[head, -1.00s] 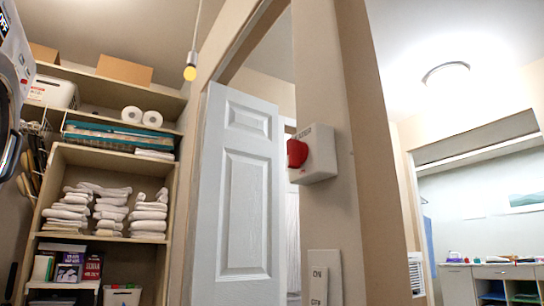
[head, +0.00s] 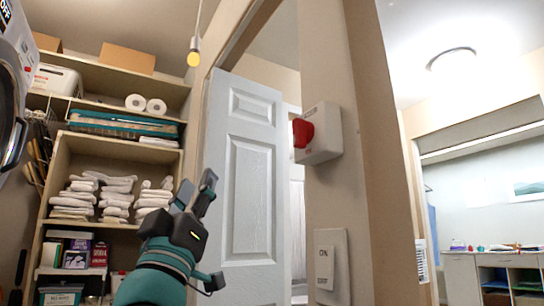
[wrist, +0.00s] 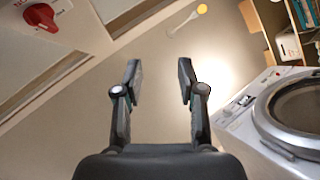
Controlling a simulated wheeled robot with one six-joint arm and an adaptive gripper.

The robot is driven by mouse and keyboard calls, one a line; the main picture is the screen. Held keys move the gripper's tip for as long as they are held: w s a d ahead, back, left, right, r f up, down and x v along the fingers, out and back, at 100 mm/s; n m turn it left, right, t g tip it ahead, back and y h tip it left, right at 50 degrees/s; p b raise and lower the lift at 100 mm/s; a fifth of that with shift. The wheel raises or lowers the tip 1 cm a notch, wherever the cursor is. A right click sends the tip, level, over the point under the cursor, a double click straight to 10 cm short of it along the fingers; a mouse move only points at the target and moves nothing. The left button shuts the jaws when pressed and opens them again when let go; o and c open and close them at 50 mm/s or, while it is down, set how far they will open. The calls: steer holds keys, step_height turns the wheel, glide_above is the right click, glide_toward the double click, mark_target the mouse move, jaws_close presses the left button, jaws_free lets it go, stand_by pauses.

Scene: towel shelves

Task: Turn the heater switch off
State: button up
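The heater switch (head: 320,137) is a white box with a red knob (head: 302,133) on its left face, mounted high on the beige door post. Small lettering at its top is hard to read now. In the wrist view the red knob (wrist: 42,17) shows at the top left corner, on a pale panel. My gripper (head: 196,192) is in front of the shelves and the white door, left of and below the heater switch and apart from it. In the wrist view its two fingers (wrist: 157,78) are spread with nothing between them.
A second white switch plate (head: 331,268) marked ON sits lower on the post. A white panelled door (head: 243,180) stands beside it. A cord with a yellow end (head: 194,58) hangs above. Shelves with folded towels (head: 115,197) are at left; a washing machine (wrist: 285,110) shows in the wrist view.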

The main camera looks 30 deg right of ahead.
mark_target(294, 124)
steer(key=s+d+r+m+g+h, duration=0.15)
steer(key=s+m+g+h, duration=0.3)
steer(key=m+g, duration=0.5)
steer(key=s+d+f+m+g+h, duration=0.1)
steer(key=s+d+m+g+h, duration=0.15)
steer(key=m+g+h, duration=0.7)
steer(key=d+r+n+g+y+p, duration=0.1)
steer(key=d+r, duration=0.2)
steer(key=d+r+n+g+y+p, duration=0.1)
steer(key=d+r, duration=0.2)
steer(key=d+r+n+g+y, duration=0.1)
steer(key=d+r, duration=0.2)
steer(key=r, duration=0.1)
steer(key=shift+d+g+y+p, duration=0.15)
steer(key=shift+g+y+p, duration=0.15)
steer(key=shift+g+p, duration=0.1)
jaws_close()
